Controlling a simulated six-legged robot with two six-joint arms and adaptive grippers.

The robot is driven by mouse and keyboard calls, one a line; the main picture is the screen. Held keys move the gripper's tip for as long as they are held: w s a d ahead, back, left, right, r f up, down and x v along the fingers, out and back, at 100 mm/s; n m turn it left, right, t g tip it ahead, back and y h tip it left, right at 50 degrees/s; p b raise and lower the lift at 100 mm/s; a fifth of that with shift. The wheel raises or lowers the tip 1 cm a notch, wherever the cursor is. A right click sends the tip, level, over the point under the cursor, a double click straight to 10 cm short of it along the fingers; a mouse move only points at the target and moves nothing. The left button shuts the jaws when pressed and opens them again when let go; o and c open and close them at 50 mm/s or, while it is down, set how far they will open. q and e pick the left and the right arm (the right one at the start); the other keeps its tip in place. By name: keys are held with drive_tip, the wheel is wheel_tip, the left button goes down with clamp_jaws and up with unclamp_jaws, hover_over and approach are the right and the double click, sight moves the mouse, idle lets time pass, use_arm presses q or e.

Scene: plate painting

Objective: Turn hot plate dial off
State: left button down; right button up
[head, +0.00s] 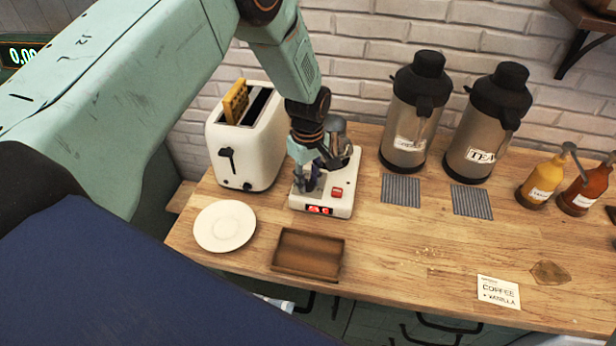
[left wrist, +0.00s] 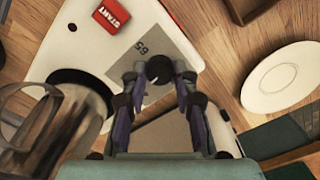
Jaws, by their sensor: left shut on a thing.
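The white hot plate (head: 340,207) stands on the counter right of the toaster, with a lit red display (head: 319,210) and a red button (head: 337,192). In the left wrist view its body (left wrist: 178,38) shows a red START button (left wrist: 110,14) and a grey panel marked 65 (left wrist: 140,47). The dark round dial (left wrist: 158,68) sits between my left fingertips. My left gripper (head: 312,186) reaches down over the hot plate's front left and is shut on the dial; it also shows in the left wrist view (left wrist: 160,78). My right gripper is not in view.
A metal pitcher (head: 335,128) stands on the hot plate, close beside my left wrist. The toaster (head: 238,150) holds a waffle. A white plate (head: 225,226) and an empty wooden tray (head: 307,254) lie in front. Two dispensers (head: 410,115) stand right.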

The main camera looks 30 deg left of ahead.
sight(308, 183)
use_arm(q)
drive_tip(key=n, duration=0.4)
drive_tip(key=shift+r+n, duration=0.1)
drive_tip(key=shift+n, duration=0.2)
drive_tip(key=n, duration=0.3)
drive_tip(key=shift+n+p, duration=0.35)
drive_tip(key=shift+n, duration=0.05)
drive_tip(key=n, duration=0.4)
drive_tip(key=shift+w+n+p, duration=0.1)
drive_tip(key=shift+n+p, duration=0.3)
drive_tip(key=shift+n, duration=2)
drive_tip(key=c, duration=1.4)
unclamp_jaws()
drive_tip(key=shift+c, duration=0.2)
drive_tip(key=o, duration=0.4)
wheel_tip(308, 183, up, 12)
